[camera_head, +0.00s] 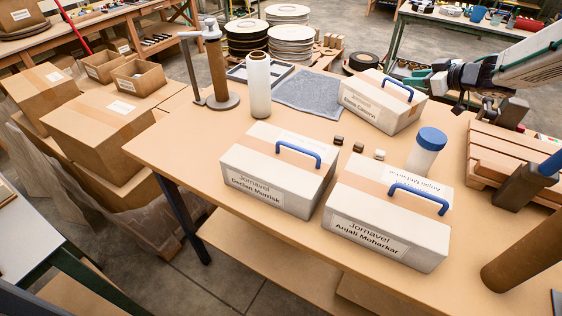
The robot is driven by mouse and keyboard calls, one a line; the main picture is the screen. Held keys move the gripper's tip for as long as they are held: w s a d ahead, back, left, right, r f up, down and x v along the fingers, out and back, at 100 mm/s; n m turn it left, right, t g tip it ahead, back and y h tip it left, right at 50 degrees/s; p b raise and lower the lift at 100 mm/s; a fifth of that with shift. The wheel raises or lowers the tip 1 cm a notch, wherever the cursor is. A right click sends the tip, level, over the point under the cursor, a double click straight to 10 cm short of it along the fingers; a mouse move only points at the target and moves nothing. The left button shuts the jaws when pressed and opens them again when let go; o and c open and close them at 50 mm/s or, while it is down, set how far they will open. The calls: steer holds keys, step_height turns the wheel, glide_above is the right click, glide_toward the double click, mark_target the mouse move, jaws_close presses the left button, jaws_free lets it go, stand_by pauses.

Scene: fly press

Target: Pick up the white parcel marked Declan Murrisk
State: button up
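The white parcel labelled Jornavel, Declan Murrisk (262,188) stands on the wooden table (185,150) near its front left, with a blue handle (299,152) on top and a brown tape band. A similar white parcel marked Anjali Moharkar (380,236) stands close to its right, nearer the front edge. A third white parcel (372,113) with a blue handle is farther back; its label is too small to read surely. My gripper (452,92) is at the upper right, above the table's far right side, apart from all the parcels. Its fingers are dark and unclear.
A white jar with a blue lid (426,152) stands behind the Anjali parcel. Small dark blocks (358,147) lie between the parcels. A white bottle (259,85), a brown post on a round base (217,75) and a grey cloth (312,92) are at the back. Wooden slats (485,158) lie right.

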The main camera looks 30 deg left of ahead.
steer(key=shift+o, duration=0.4)
steer(key=shift+a, duration=0.15)
steer(key=s+a+r, duration=0.3)
steer(key=s+a, duration=0.1)
steer(key=a, duration=0.5)
steer(key=s+a+r+t, duration=0.1)
steer(key=s+a+r, duration=0.2)
steer(key=a, duration=0.5)
steer(key=s+a+r, duration=0.3)
steer(key=s+a, duration=0.1)
steer(key=a, duration=0.5)
steer(key=n+g+h, duration=0.3)
steer(key=g+h, duration=0.5)
steer(key=h, duration=0.3)
glide_above(281, 143)
steer(key=f, duration=0.6)
steer(key=shift+a, duration=0.35)
steer(key=shift+d+f, duration=0.15)
steer(key=shift+f, duration=0.05)
steer(key=f, duration=0.7)
steer(key=shift+w+f, duration=0.2)
steer(key=shift+f, duration=0.1)
jaws_close()
